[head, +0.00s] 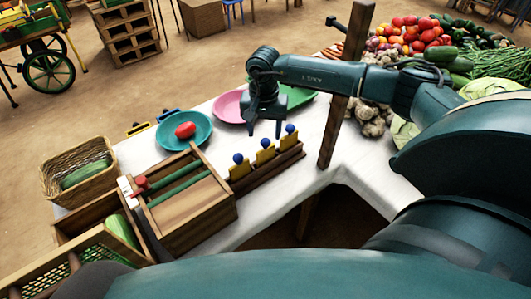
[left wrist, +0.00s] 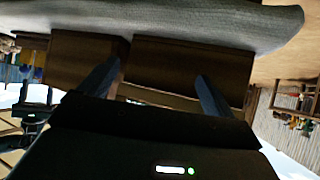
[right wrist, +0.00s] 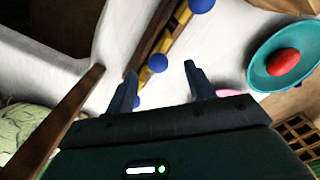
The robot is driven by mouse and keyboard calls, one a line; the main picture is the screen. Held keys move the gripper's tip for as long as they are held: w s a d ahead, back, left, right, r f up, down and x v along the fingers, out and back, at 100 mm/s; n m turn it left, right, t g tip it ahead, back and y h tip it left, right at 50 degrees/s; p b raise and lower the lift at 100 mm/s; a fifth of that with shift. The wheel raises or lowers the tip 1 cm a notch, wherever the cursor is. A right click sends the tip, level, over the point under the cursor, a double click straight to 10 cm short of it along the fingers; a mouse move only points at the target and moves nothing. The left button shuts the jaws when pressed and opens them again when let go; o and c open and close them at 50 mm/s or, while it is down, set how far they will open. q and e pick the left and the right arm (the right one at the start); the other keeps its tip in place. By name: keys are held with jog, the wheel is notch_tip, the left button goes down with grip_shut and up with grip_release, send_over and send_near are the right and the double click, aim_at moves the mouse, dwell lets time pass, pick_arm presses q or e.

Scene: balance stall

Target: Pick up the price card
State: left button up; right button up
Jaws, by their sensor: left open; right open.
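Several yellow cards with blue ball knobs (head: 265,154) stand in a row in a dark wooden rack (head: 285,165) on the white-clothed table; I cannot tell whether one is the price card. A small white piece (head: 126,187) shows at the left end of the wooden box with green rods. My right gripper (head: 264,130) is open and empty, hanging above the far side of the rack. In the right wrist view, a blue knob (right wrist: 158,63) shows between and beyond its open fingers (right wrist: 160,85). My left gripper (left wrist: 158,75) is open, facing brown wooden panels (left wrist: 190,60).
A wooden box with green rods (head: 190,215) stands left of the rack. A teal plate (head: 200,135) holds a red tomato (head: 185,130); a pink plate (head: 230,105) lies beyond. A wooden post (head: 345,90) rises right of the rack. A wicker basket (head: 58,160) stands at left.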

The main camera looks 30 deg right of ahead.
aim_at(266, 139)
jog(key=shift+s+d+f+p, duration=0.1)
jog(key=shift+f+p, duration=0.3)
jog(key=shift+f, duration=1.25)
jog(key=shift+d+f+p, duration=0.1)
jog(key=shift+f+p, duration=0.25)
jog(key=shift+f, duration=1.25)
jog(key=c, duration=1.1)
